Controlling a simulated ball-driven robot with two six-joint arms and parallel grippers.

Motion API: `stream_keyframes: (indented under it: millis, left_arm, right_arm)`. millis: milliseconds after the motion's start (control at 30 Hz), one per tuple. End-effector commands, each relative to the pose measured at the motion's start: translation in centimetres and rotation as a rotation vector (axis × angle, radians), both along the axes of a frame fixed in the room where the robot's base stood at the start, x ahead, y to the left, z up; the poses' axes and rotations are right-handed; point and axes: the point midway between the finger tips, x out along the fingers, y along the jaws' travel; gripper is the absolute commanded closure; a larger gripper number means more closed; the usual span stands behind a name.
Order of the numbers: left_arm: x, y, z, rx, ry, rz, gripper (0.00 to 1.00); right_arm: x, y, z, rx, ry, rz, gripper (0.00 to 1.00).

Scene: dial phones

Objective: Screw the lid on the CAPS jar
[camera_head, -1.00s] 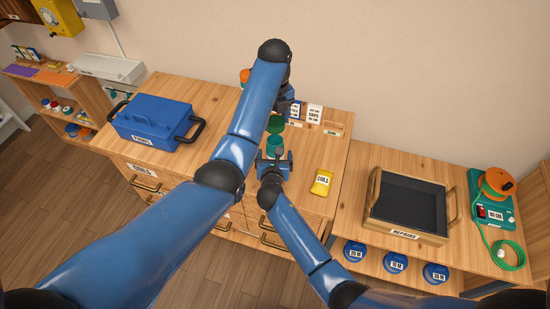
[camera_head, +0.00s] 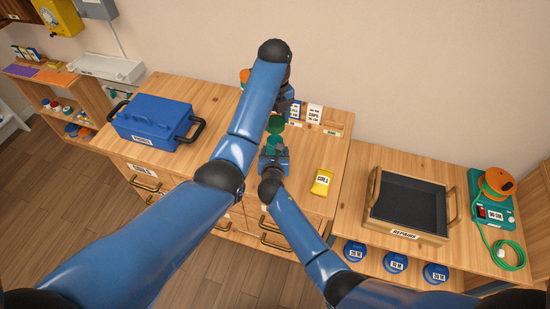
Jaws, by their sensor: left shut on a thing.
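A teal-green jar (camera_head: 274,143) stands on the wooden cabinet top (camera_head: 225,100), partly covered by my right gripper; no label on it can be read. A green round lid (camera_head: 275,124) shows just behind and above it. My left gripper (camera_head: 282,112), partly hidden by its own forearm, is shut on the lid. My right gripper (camera_head: 274,158) is at the near side of the jar. Its fingers overlap the jar's lower part, and whether they are closed on it does not show.
A blue toolbox (camera_head: 155,122) stands on the left of the cabinet. A yellow labelled packet (camera_head: 322,182) lies right of my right gripper. Small labelled cards (camera_head: 314,113) stand behind. A black-lined tray (camera_head: 410,203) is on the right bench. Cabinet top between toolbox and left arm is clear.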

Motion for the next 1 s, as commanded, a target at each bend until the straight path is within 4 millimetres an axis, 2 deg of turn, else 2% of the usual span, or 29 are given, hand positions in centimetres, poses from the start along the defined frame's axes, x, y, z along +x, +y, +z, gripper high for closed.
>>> stream_keyframes:
  millis: [33, 200, 233, 367, 700, 1000]
  left_arm:
    - [0.0, 0.0, 0.0, 0.000, 0.000, 0.000, 0.69]
    - [0.0, 0.0, 0.0, 0.000, 0.000, 0.000, 0.69]
    - [0.0, 0.0, 0.0, 0.000, 0.000, 0.000, 0.69]
    - [0.0, 0.0, -0.5, 0.001, 0.002, 0.000, 0.69]
    - [-0.1, 0.0, -4.4, 0.000, 0.001, 0.000, 0.69]
    - [0.0, 0.0, -4.9, -0.001, 0.000, 0.000, 0.69]
  right_arm:
    - [0.0, 0.0, 0.0, 0.000, 0.000, 0.000, 0.61]
    - [0.0, 0.0, 0.0, 0.000, 0.000, 0.000, 0.87]
    - [0.0, 0.0, 0.0, 0.000, 0.000, 0.000, 0.89]
    - [0.0, 0.0, 0.0, 0.000, 0.000, 0.000, 0.89]
    - [0.0, 0.0, 0.0, 0.000, 0.000, 0.000, 0.89]
    - [0.0, 0.0, 0.0, 0.000, 0.000, 0.000, 0.89]
